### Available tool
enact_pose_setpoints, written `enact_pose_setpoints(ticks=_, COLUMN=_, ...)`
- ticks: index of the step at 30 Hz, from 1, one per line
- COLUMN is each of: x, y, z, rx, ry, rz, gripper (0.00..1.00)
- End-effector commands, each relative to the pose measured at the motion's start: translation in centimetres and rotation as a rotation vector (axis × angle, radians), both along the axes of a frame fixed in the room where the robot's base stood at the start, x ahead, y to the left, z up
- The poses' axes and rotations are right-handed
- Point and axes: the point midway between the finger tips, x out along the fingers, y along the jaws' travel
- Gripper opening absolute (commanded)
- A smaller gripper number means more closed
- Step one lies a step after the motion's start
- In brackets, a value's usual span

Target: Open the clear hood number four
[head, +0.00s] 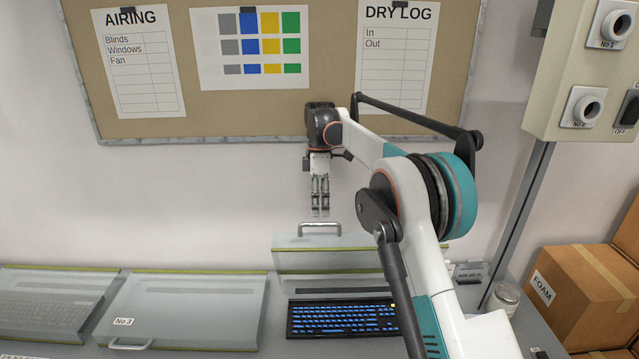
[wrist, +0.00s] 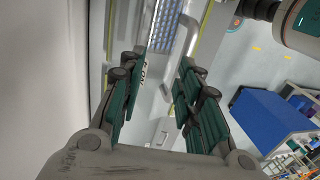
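The clear hood (head: 345,256) over the middle station is tilted up at the back, its metal handle (head: 320,229) along its upper edge. The dark keyboard (head: 342,318) with blue keys lies uncovered in front of it. My gripper (head: 320,213) points down just above the handle, apart from it as far as I can see. In the wrist view my gripper (wrist: 162,62) has its fingers spread with nothing between them. A hood label (wrist: 148,70) there is too small to read surely, and the keyboard (wrist: 166,22) shows beyond the fingers.
The hood marked No 3 (head: 185,308) is down on the left, with another lowered hood (head: 48,303) beyond it. A pinboard (head: 330,119) hangs behind my arm. A jar (head: 503,298) and cardboard boxes (head: 580,291) stand at right.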

Motion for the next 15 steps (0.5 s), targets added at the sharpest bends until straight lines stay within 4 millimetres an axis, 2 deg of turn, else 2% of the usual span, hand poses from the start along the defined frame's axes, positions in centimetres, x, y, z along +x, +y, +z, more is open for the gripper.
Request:
enact_pose_setpoints(ticks=1, x=0.1, y=0.0, z=1.2, rx=0.000, ry=0.001, rz=0.001, gripper=0.31)
enact_pose_setpoints(ticks=6, x=0.6, y=0.1, z=4.5, rx=0.001, ry=0.002, rz=0.002, gripper=0.31)
enact_pose_setpoints(ticks=15, x=1.2, y=0.1, z=8.0, rx=0.001, ry=0.003, rz=0.002, gripper=0.31)
